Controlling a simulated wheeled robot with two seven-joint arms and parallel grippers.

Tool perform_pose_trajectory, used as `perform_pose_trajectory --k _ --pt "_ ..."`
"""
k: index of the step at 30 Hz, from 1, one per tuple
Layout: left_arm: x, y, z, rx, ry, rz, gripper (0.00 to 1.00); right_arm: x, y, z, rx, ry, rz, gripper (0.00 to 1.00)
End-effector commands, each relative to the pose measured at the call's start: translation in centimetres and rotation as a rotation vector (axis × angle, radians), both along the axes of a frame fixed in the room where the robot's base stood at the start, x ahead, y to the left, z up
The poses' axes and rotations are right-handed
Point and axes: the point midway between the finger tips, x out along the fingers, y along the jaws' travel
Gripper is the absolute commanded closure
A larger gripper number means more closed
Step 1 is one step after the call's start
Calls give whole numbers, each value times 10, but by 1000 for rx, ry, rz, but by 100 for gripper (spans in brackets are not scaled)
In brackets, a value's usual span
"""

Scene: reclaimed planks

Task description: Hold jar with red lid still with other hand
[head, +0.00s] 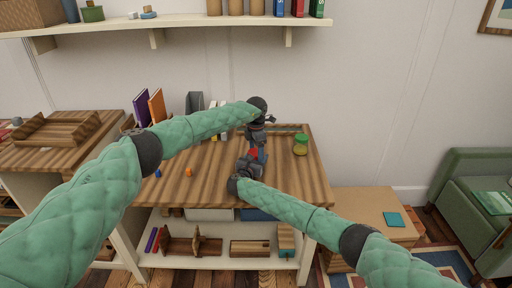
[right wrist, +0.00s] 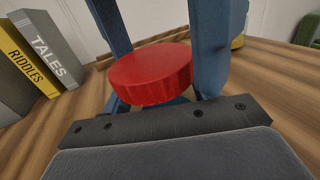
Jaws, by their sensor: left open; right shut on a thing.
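The jar with the red lid (head: 252,153) stands on the plank-topped table; in the head view only a bit of red shows between my grippers. In the right wrist view its red lid (right wrist: 150,75) sits between two blue fingers, and the body is mostly hidden below the lid. My right gripper (head: 256,159) comes in from the front and is shut on this jar. My left gripper (head: 262,145) is open and points down from above, close to the jar. The grippers overlap in the head view, so the exact gap is unclear.
A jar with a green lid (head: 301,140) stands right of the grippers. Books, a purple one (head: 141,110) and an orange one (head: 157,106), stand at the back left. Small blue and orange pieces (head: 189,172) lie on the left tabletop. A shelf (head: 190,27) runs above.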

Motion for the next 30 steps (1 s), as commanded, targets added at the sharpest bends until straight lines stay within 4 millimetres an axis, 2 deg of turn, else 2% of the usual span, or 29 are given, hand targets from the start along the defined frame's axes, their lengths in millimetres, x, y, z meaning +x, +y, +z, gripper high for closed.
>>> perform_pose_trajectory --k 3,9,10,15,19,30 --pt "0 0 0 0 0 0 26 0 0 0 0 0 0 100" --pt "0 0 0 0 1 0 66 0 0 0 0 0 0 100" --pt "0 0 0 0 1 0 70 0 0 0 0 0 0 100" --pt "-1 -1 0 0 1 5 70 0 0 0 0 0 0 100" --pt "-1 -1 0 -1 2 85 70 0 0 0 0 0 0 100" --pt "1 -2 0 0 3 611 70 1 0 1 0 0 1 100"
